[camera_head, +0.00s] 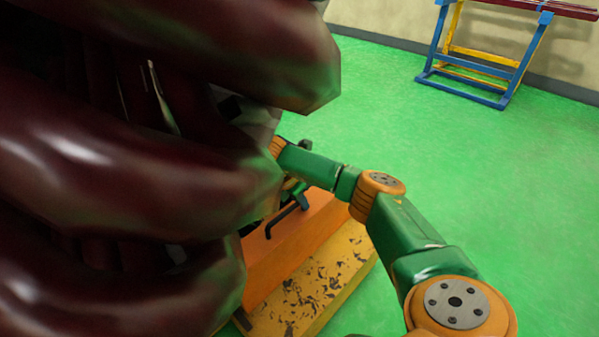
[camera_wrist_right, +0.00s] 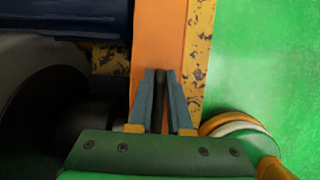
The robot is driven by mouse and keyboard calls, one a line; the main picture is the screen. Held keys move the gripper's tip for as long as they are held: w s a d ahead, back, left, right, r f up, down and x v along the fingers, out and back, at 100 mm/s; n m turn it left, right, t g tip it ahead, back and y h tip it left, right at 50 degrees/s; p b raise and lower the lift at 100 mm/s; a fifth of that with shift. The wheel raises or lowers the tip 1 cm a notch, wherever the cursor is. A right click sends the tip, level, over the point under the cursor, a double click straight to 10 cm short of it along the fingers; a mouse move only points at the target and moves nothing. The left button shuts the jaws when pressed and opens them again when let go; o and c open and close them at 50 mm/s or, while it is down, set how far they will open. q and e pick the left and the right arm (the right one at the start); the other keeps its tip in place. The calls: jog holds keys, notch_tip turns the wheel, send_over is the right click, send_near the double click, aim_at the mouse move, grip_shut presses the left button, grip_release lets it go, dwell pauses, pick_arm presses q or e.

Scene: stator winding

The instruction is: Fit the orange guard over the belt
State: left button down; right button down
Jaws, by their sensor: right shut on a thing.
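The orange guard (camera_head: 310,234) shows as a long orange cover over the worn yellow base, partly hidden by large dark red coils. It also shows in the right wrist view (camera_wrist_right: 160,38), running lengthwise beyond the fingers. My right gripper (camera_head: 300,197) is at the guard's upper side, beside a dark bent handle (camera_head: 284,214). In the right wrist view my right gripper (camera_wrist_right: 160,76) has its two fingers close together around a thin dark piece, which looks like this handle. The belt cannot be made out. My left gripper is out of view.
Dark red coils (camera_head: 130,180) fill the left of the head view, very close. The worn yellow base (camera_head: 320,285) lies below the guard. The wrist view shows a dark blue body (camera_wrist_right: 65,15) at upper left. Green floor (camera_head: 480,150) is open at right; a blue-and-yellow stand (camera_head: 470,75) is behind.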

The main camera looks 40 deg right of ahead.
jog(key=shift+f+b, duration=0.8)
jog(key=shift+f, duration=0.35)
dwell(0.8)
jog(key=c, duration=0.8)
grip_release()
jog(key=shift+o, duration=0.2)
